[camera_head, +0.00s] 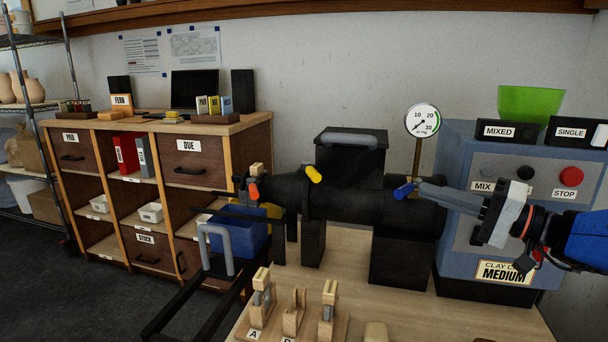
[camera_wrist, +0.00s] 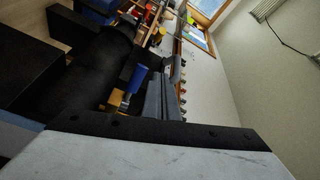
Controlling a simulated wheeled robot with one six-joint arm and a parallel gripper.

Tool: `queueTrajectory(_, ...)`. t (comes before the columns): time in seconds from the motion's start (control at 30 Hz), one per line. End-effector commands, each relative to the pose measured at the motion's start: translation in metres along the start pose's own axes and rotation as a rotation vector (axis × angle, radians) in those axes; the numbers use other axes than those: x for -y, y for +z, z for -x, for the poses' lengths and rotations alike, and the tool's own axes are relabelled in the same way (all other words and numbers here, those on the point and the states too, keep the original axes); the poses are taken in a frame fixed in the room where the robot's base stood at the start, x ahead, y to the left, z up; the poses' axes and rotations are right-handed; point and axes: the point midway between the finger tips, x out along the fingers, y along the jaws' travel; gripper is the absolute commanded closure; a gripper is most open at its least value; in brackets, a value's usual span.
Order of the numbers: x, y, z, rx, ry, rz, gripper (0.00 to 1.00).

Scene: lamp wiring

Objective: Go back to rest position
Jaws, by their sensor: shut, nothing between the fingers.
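My gripper (camera_head: 426,190) is at the right, in front of the blue-grey machine. Its grey fingers are shut and empty, pointing left. Their tips are close to a blue lever (camera_head: 403,191) on the black pug mill (camera_head: 345,196); I cannot tell whether they touch it. In the wrist view the shut fingers (camera_wrist: 160,98) show beside the blue lever (camera_wrist: 135,78). A yellow lever (camera_head: 314,174) and an orange lever (camera_head: 253,191) are farther left on the mill.
A pressure gauge (camera_head: 422,121) stands above the mill near my gripper. The control machine (camera_head: 462,144), with a red stop button (camera_head: 571,177), stands behind my arm. Wooden lettered holders (camera_head: 292,313) stand on the table front. A shelf cabinet (camera_head: 262,134) is at left.

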Motion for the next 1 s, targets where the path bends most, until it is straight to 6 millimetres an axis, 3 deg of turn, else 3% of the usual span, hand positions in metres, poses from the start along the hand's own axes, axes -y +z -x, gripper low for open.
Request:
queueTrajectory(0.1,-0.023,0.057,-0.018,0.149,0.141,-0.050,1.00)
queueTrajectory(0.23,-0.052,0.114,-0.020,0.289,0.320,-0.079,1.00)
queueTrajectory(0.4,-0.089,0.174,-0.002,0.433,0.561,-0.063,1.00)
queueTrajectory(0.5,-0.108,0.200,0.016,0.493,0.701,-0.025,1.00)
queueTrajectory(0.73,-0.145,0.228,0.066,0.567,0.997,0.142,1.00)
queueTrajectory(1.0,-0.165,0.214,0.111,0.543,1.232,0.416,1.00)
